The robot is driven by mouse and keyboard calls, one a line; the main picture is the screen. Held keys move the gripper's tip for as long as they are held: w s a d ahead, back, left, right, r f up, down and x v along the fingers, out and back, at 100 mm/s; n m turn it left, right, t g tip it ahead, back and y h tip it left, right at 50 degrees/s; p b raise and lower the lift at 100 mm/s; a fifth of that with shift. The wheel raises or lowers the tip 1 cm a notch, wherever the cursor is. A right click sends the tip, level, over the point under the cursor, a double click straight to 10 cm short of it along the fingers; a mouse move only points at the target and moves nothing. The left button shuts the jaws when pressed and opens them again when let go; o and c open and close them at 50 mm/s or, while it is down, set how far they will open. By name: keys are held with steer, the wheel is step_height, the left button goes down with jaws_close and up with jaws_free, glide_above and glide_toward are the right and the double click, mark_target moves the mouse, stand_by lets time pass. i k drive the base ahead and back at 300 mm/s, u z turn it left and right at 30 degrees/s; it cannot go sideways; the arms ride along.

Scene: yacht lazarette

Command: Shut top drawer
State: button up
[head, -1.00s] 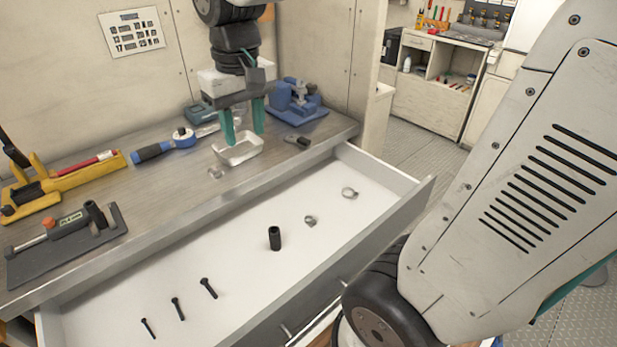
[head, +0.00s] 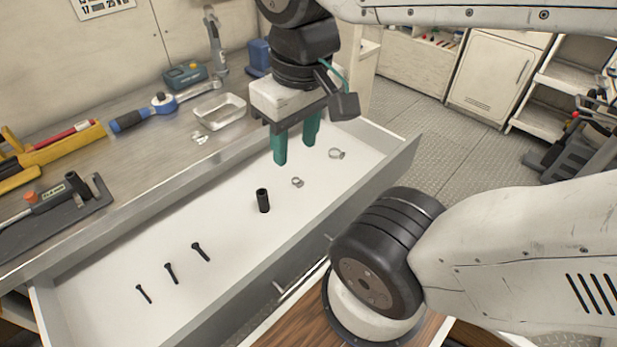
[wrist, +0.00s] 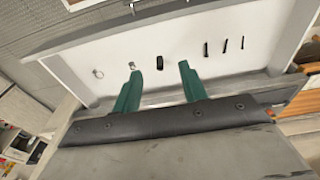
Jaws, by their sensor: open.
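The top drawer (head: 190,285) is pulled out from under the workbench, its white inside in full view. In it lie several black bolts (head: 201,252), a black socket (head: 263,200) and two ring clamps (head: 336,154). My gripper (head: 296,150) hangs over the right part of the drawer, near the bench edge, with its two green fingers apart and nothing between them. In the wrist view the green fingers (wrist: 158,85) show apart in front of the drawer's inside (wrist: 225,65). The drawer handle (head: 279,287) shows low on the front.
The bench top holds a white tray (head: 220,109), a blue-handled ratchet (head: 135,117), a yellow tool holder (head: 60,155) and a grey plate with a tool (head: 60,208). The metal floor right of the drawer (head: 440,150) is clear. White shelves (head: 560,80) stand far right.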

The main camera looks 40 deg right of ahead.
mark_target(90, 298)
steer(key=k, duration=0.5)
steer(key=u, duration=2.1)
steer(key=i, duration=0.55)
steer(key=z, duration=2.25)
